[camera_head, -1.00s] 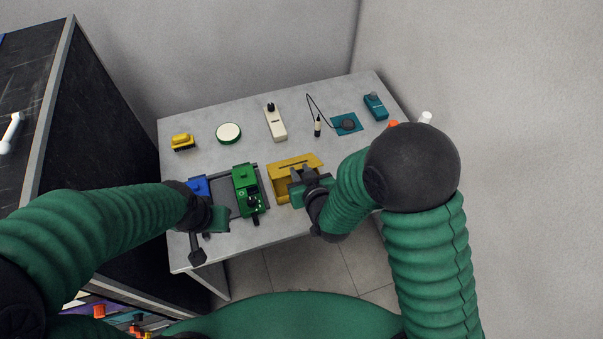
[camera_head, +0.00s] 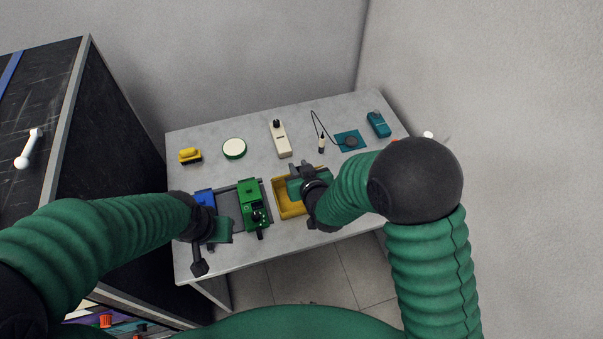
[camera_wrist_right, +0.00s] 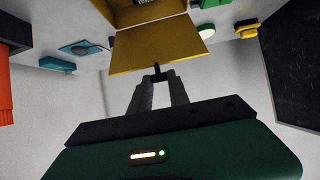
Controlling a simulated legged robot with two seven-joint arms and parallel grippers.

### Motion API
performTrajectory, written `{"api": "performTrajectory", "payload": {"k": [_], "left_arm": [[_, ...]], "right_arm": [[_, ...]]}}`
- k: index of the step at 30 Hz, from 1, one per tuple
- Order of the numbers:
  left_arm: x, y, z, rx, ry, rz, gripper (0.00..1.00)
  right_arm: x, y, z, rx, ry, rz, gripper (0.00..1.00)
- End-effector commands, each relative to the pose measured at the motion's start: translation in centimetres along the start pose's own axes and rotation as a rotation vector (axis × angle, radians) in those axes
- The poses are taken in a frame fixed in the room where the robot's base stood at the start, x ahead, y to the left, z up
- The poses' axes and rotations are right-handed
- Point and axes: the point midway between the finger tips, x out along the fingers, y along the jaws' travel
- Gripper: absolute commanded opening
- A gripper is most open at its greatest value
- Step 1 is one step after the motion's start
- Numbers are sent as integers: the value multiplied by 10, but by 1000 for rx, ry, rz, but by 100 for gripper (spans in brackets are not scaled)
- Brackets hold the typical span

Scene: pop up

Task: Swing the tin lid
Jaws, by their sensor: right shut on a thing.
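The open yellow tin (camera_head: 281,205) stands on the table, right of the green machine, with its inside partly showing. My right gripper (camera_head: 293,171) is above the tin's far side and hides most of the lid in the head view. In the right wrist view its fingers (camera_wrist_right: 158,82) are shut on a small dark tab at the edge of the yellow lid (camera_wrist_right: 160,50). The lid is tilted up from the tin (camera_wrist_right: 150,13). My left gripper (camera_head: 222,231) is by the blue part at the table's left front; its fingertips cannot be made out.
The green machine (camera_head: 250,203) and blue block (camera_head: 204,197) lie left of the tin. Along the back of the grey table (camera_head: 215,146) are a yellow object (camera_head: 190,156), round green-white disc (camera_head: 234,148), cream device (camera_head: 279,140), teal pad (camera_head: 343,148) and teal device (camera_head: 378,124).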

Motion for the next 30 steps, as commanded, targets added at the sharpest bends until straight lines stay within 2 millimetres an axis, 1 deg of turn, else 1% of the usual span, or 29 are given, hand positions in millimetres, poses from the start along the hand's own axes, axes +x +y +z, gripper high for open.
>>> {"api": "performTrajectory", "payload": {"k": [1, 4, 16, 27, 30], "left_arm": [[-3, 0, -1, 0, 0, 0, 0], [-4, 0, -1, 0, 0, 0, 0], [-4, 0, -1, 0, 0, 0, 0], [-6, 0, -1, 0, 0, 0, 0], [-6, 0, -1, 0, 0, 0, 0]], "right_arm": [[2, 0, -7, 0, 5, 0, 0], [5, 0, -12, 1, 4, 0, 0], [8, 0, -15, 1, 5, 0, 0], [32, 0, -37, 1, 4, 1, 0], [36, 0, -41, 1, 4, 1, 0]]}}
